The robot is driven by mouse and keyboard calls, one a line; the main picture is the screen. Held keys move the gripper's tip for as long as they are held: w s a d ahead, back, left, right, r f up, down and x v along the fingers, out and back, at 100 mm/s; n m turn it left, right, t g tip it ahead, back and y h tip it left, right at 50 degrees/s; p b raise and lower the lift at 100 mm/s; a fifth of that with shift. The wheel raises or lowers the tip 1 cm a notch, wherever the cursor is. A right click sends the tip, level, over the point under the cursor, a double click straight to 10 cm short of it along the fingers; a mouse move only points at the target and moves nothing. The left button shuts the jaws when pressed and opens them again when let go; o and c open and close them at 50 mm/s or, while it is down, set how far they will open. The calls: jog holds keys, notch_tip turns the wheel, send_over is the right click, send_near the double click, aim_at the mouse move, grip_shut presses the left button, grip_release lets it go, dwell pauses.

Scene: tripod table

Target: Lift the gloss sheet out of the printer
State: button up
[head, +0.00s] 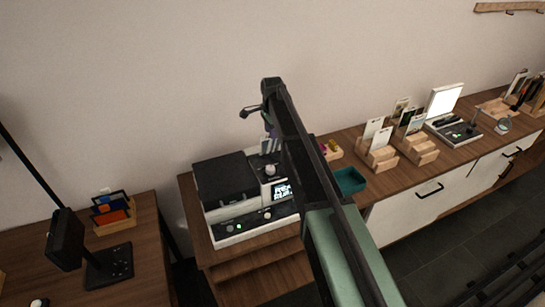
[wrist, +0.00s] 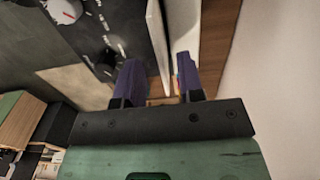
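The printer (head: 225,180) looks to be the black-and-white machine with a lit display at the left end of the long counter; its dark panel with knobs (wrist: 105,50) seems to fill the upper left of the wrist view. My gripper (head: 268,150) is above the printer's right rear part, partly hidden by my arm in the head view. In the wrist view its two purple fingers (wrist: 159,82) are apart. A white upright panel or sheet (wrist: 185,28) shows beyond the fingers, beside a white edge; I cannot tell whether it is the gloss sheet. I see nothing clearly held between the fingers.
A teal tray (head: 350,181) stands right of the printer. Wooden card holders (head: 378,155) and a lit white panel (head: 445,100) stand farther right. A separate table (head: 140,250) at the left bears an orange-and-blue holder (head: 113,211) and a black stand. The wall is close behind.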

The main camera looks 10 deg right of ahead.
aim_at(272, 141)
notch_tip(272, 141, down, 5)
jog(key=b, duration=0.5)
jog(key=shift+f, duration=0.2)
jog(key=shift+r, duration=0.25)
grip_shut()
